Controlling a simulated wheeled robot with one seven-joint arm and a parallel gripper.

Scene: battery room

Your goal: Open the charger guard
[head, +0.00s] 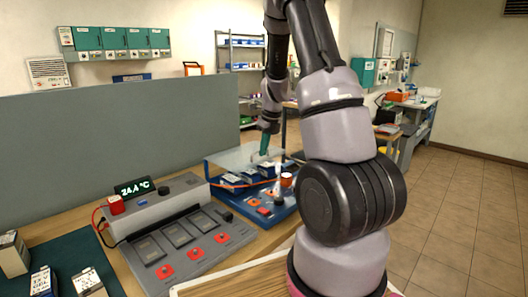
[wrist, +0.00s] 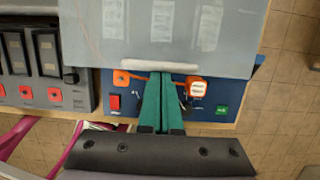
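The charger guard is a clear, pale panel over the back of the blue charger, seen in the head view (head: 232,158) and from above in the wrist view (wrist: 220,35). It looks lowered over the charger. A whitish bar (wrist: 125,65) runs along its front edge. My gripper (head: 264,152) has green fingers, which show close together in the wrist view (wrist: 166,78). Their tips are at the bar's near edge; I cannot tell whether they touch it. Nothing shows between the fingers. The blue charger base (head: 284,212) carries a red switch (wrist: 114,102) and an orange-and-white part (wrist: 196,88).
A grey charger (head: 180,232) with several bays and red buttons stands left of the blue one. A temperature display (head: 132,187) and batteries (head: 88,283) are further left. A grey partition (head: 110,140) stands behind the bench. Tiled floor (head: 465,220) is clear at right.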

